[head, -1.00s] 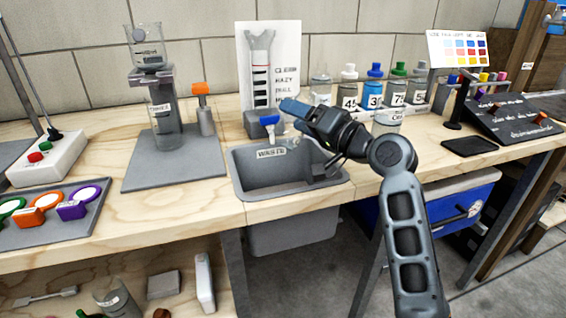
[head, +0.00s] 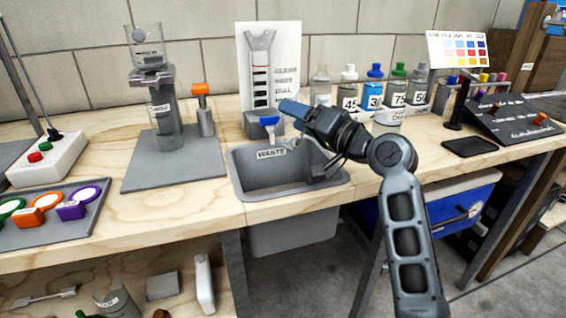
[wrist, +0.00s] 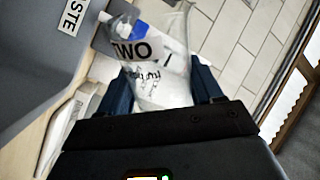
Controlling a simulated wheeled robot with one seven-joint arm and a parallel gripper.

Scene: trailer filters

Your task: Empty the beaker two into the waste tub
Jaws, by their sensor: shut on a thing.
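The clear beaker (wrist: 165,75) with the label TWO is between the dark blue fingers of my gripper (wrist: 162,88) in the wrist view. My gripper is shut on it. It is tilted; whether anything is left inside cannot be told. In the head view my gripper (head: 300,122) is above the grey waste tub (head: 242,187), and the beaker is mostly hidden there. The tub is set into the bench and bears a WASTE label. In the wrist view the tub (wrist: 40,50) fills the left side.
A grey stand with clear vessels (head: 165,115) and an orange-topped post (head: 204,110) stand left of the tub. A printed chart (head: 268,65) is behind it. Several capped bottles (head: 374,88) stand behind my gripper, and a clear jar (head: 388,121) is close to my arm.

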